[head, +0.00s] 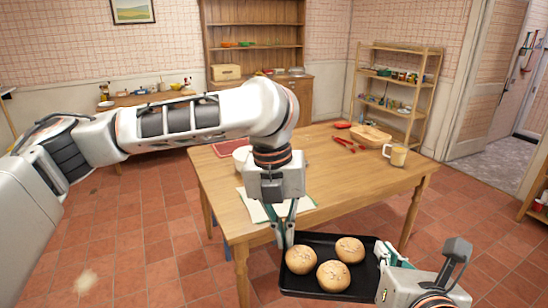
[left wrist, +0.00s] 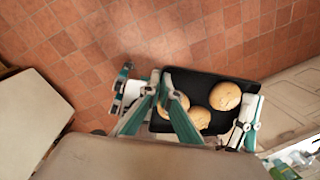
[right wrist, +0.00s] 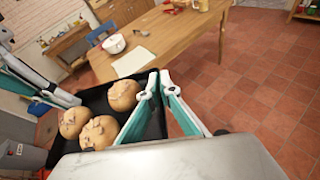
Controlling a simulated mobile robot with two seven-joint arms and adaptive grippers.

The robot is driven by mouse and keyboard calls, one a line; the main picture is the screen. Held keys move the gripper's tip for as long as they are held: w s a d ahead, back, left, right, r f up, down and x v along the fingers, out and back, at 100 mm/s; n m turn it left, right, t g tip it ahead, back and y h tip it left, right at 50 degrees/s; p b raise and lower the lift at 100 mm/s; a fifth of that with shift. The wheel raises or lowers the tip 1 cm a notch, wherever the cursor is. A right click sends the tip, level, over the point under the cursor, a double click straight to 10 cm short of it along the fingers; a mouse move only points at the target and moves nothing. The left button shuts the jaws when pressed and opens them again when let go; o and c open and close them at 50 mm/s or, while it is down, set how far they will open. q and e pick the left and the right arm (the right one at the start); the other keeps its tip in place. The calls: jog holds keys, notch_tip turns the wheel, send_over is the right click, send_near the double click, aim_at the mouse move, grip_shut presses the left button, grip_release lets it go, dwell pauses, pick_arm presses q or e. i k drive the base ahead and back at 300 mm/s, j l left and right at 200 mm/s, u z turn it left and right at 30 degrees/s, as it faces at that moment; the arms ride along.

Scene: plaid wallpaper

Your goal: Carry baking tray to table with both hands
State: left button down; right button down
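The black baking tray (head: 361,285) carries three round bread rolls (head: 334,276). It is held in the air, about level, in front of the near edge of the wooden table (head: 300,205). My left gripper (head: 285,240) is shut on the tray's left rim. My right gripper (head: 384,258) is shut on the opposite, right rim. The tray also shows in the left wrist view (left wrist: 212,82), with both grippers at its ends. In the right wrist view, the tray (right wrist: 98,99) lies beside my right fingers. The fingertips' exact contact is partly hidden.
The table's near right part is clear. Shelves (head: 398,85) stand behind.

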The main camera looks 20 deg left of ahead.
aim_at(349, 179)
jog(key=u, duration=0.85)
jog(key=i+l, duration=0.2)
jog(key=l, duration=0.2)
jog(key=i+l, duration=0.15)
jog(key=l, duration=0.25)
jog(key=i+l, duration=0.2)
jog(key=l, duration=0.2)
jog(key=i+l, duration=0.15)
jog(key=l, duration=0.3)
jog(key=i+l, duration=0.2)
jog(key=l, duration=0.2)
jog(key=i+l, duration=0.15)
jog(key=l, duration=0.25)
jog(key=i+l, duration=0.2)
jog(key=l, duration=0.2)
jog(key=i+l, duration=0.15)
jog(key=l, duration=0.25)
